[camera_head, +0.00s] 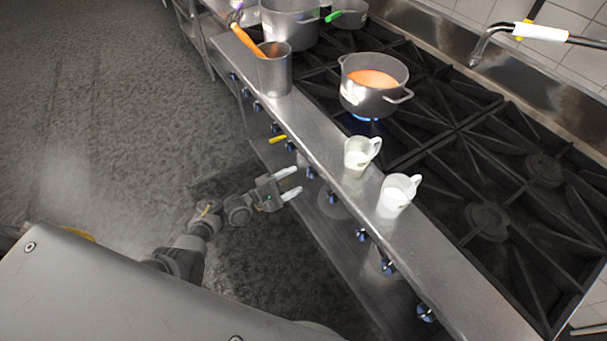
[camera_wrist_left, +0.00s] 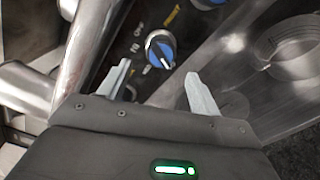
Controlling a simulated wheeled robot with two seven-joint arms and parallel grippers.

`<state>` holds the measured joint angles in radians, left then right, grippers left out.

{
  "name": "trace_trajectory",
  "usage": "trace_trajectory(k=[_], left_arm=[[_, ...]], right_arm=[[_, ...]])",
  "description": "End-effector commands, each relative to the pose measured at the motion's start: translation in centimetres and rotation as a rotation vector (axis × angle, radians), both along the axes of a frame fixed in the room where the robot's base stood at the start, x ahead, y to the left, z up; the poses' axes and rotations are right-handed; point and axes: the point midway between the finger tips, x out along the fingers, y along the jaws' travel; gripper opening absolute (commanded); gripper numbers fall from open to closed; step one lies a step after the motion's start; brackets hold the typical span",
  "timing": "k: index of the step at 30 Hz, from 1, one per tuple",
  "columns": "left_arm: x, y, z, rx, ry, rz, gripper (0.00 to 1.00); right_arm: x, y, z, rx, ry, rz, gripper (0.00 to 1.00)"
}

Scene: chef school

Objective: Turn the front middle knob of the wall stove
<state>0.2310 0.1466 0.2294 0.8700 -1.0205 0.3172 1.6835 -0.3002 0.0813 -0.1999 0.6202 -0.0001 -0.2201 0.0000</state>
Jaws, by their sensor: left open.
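The wall stove (camera_head: 281,119) has a row of several blue-and-silver knobs along its steel front. One knob (camera_head: 311,173), near the middle of the row, is just beyond the fingertips of my left gripper (camera_head: 298,181). In the left wrist view a blue knob (camera_wrist_left: 160,48) with a silver grip bar shows ahead of and between the open fingers of my left gripper (camera_wrist_left: 157,70). The fingers look apart from it, and nothing is between them. Printed markings surround this knob, and another blue knob (camera_wrist_left: 209,3) is cut off at the top edge. My right gripper is not seen.
Two white mugs (camera_head: 358,158) (camera_head: 396,196) stand on the steel ledge above the knobs. A metal container (camera_head: 274,75) stands farther along it. A pot of orange food (camera_head: 373,100) sits over a blue flame. The floor at left is clear.

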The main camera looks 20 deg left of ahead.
Motion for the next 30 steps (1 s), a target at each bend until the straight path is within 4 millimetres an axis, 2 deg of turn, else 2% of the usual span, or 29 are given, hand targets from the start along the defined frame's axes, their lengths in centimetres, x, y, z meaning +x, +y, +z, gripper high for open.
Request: trace_trajectory(k=[3,9,26,30], left_arm=[[-1.6,1.4,0.0,0.002,0.0,0.0,0.63],[-3.0,2.5,0.0,-0.001,-0.001,0.0,0.63],[-3.2,2.7,0.0,0.0,-0.002,0.0,0.63],[-3.2,2.7,-0.1,0.046,-0.035,-0.001,0.63]], right_arm=[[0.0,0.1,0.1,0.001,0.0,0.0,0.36],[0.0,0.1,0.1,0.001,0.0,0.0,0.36],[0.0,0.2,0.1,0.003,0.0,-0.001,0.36],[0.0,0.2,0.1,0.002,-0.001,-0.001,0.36]])
